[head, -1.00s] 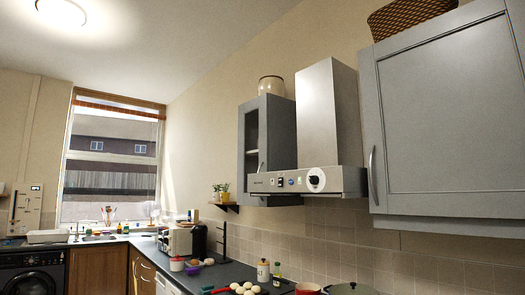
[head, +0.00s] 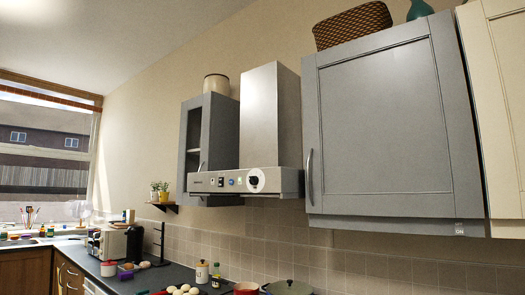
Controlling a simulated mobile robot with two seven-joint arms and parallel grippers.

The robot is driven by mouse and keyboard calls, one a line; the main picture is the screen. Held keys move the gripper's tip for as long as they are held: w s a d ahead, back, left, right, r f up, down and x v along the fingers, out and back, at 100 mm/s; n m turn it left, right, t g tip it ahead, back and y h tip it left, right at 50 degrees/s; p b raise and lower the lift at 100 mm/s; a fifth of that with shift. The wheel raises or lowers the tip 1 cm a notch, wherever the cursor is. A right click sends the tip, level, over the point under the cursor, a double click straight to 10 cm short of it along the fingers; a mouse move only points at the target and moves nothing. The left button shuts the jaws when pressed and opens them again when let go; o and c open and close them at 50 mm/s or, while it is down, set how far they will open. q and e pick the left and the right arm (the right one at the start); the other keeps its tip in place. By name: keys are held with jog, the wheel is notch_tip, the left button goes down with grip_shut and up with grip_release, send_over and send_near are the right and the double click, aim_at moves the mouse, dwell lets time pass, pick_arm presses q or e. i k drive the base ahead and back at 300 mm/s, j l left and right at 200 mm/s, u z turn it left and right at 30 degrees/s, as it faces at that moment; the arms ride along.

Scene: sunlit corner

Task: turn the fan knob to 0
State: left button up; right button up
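The fan knob (head: 256,181) is a round white dial with a dark centre. It sits on the front panel of the silver range hood (head: 218,182), near the panel's right end. Small coloured buttons or labels are to its left on the same panel. The knob's setting and any numbers are too small to read. Neither of my grippers shows in the head view.
A grey wall cabinet (head: 385,125) hangs right of the hood, and a glass-fronted one (head: 193,140) hangs left. Below, the dark counter (head: 140,282) holds pots, eggs, bottles and a toaster-like appliance. Open air lies in front of the hood.

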aim_at(254, 180)
jog(key=i+j+z, duration=0.2)
jog(key=i+z, duration=0.15)
jog(key=i, duration=0.15)
jog(key=i+j+z, duration=0.75)
jog(key=i+j, duration=0.05)
jog(key=i, duration=0.05)
